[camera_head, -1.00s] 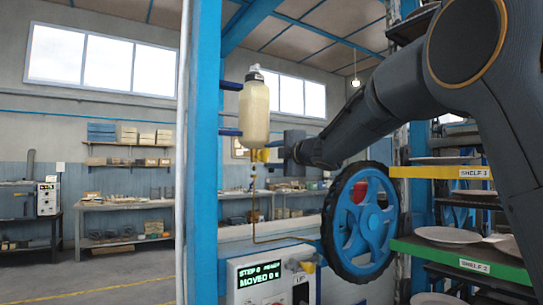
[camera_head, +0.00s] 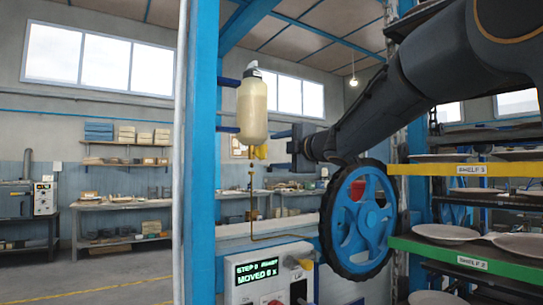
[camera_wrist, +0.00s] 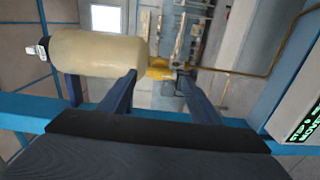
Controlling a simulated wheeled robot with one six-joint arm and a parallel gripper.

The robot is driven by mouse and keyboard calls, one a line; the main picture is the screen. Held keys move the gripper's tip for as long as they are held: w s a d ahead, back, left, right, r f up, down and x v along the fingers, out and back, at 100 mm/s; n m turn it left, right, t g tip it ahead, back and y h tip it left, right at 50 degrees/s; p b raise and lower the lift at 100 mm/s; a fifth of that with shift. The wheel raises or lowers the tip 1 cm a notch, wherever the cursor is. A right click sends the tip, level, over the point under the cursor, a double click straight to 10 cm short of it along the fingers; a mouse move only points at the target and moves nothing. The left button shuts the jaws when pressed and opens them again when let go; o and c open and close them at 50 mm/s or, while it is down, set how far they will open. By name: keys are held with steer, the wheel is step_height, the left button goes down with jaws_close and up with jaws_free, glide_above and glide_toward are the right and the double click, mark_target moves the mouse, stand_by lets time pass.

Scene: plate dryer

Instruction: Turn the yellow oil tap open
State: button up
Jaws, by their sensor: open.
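The yellow oil tap (camera_head: 261,152) sits just below the cream oil bottle (camera_head: 252,110) on the blue post. In the wrist view the tap (camera_wrist: 159,69) shows between my two fingertips, at the bottle's neck end. My gripper (camera_head: 272,150) is open, its fingers pointing left at the tap. In the wrist view my gripper (camera_wrist: 157,73) has one finger on each side of the tap. The right fingertip looks very close to it; I cannot tell whether they touch.
A thin brass pipe (camera_head: 252,205) runs down from the tap toward the large blue handwheel (camera_head: 358,222). A control panel (camera_head: 268,280) with a green display stands below. Shelves with plates (camera_head: 445,233) are at right. Blue brackets (camera_head: 229,130) hold the bottle.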

steer(key=shift+v, duration=1.45)
steer(key=s+d+f+m+g+h, duration=0.1)
steer(key=s+d+f+m+h, duration=0.3)
steer(key=f, duration=0.6)
steer(key=d+f+m+g+h, duration=0.2)
steer(key=d+f+m, duration=0.4)
steer(key=f, duration=0.4)
steer(key=s+d+f+m+g+h, duration=0.1)
steer(key=s+d+f+m+h, duration=0.3)
steer(key=f, duration=0.6)
steer(key=s+d+f+m+g, duration=0.1)
steer(key=s+f+m+g, duration=0.4)
steer(key=s+f, duration=0.6)
steer(key=s+d+f+m+g, duration=0.2)
steer(key=s+f+m+g, duration=0.3)
steer(key=s+f, duration=0.7)
steer(key=s, duration=0.7)
steer(key=shift+d+m+g, duration=0.25)
steer(key=shift+m+g, duration=0.05)
steer(key=shift+g, duration=0.1)
